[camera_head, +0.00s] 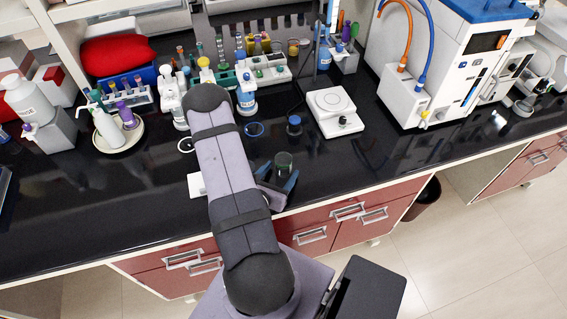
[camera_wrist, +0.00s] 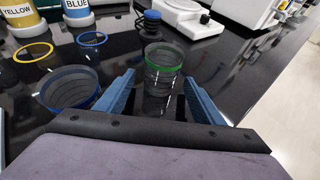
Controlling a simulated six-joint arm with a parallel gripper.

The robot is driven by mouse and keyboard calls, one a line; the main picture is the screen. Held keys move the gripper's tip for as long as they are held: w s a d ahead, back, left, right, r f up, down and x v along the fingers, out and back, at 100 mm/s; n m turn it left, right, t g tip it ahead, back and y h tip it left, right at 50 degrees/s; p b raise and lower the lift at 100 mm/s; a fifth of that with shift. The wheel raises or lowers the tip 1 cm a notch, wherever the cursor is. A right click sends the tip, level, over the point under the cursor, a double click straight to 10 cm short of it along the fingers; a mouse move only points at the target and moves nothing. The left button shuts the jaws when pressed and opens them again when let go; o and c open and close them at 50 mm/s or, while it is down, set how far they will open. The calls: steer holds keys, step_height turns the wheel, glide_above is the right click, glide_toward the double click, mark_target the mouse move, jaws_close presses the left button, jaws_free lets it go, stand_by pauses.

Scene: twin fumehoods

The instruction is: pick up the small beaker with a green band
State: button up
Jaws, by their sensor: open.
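The small clear beaker with a green band (camera_wrist: 164,66) stands upright on the black bench in the wrist view. The band runs around its rim. In the head view the beaker (camera_head: 284,161) shows just beyond my gripper near the bench's front edge. My gripper (camera_wrist: 159,82) is open and empty, with its two blue fingers pointing towards the beaker. In the wrist view the beaker appears between the fingertips, at or slightly beyond them; I cannot tell whether they touch it. In the head view my gripper (camera_head: 277,177) is partly hidden by my arm.
A larger beaker with a blue band (camera_wrist: 68,88) stands close by my left finger. A yellow ring (camera_wrist: 33,53) and a blue ring (camera_wrist: 92,39) lie behind it. A small dark blue object (camera_head: 294,124) and a white stirrer plate (camera_head: 332,108) stand further back. Bench to the right is clear.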

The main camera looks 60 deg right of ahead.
mark_target(281, 175)
steer(key=shift+d+f, duration=0.2)
steer(key=shift+d, duration=0.3)
steer(key=shift+c, duration=0.6)
steer(key=c, duration=1)
steer(key=shift+r, duration=0.2)
steer(key=shift+w+r, duration=0.1)
steer(key=shift+r, duration=0.75)
steer(key=shift+r+p, duration=1.45)
steer(key=shift+r, duration=2.5)
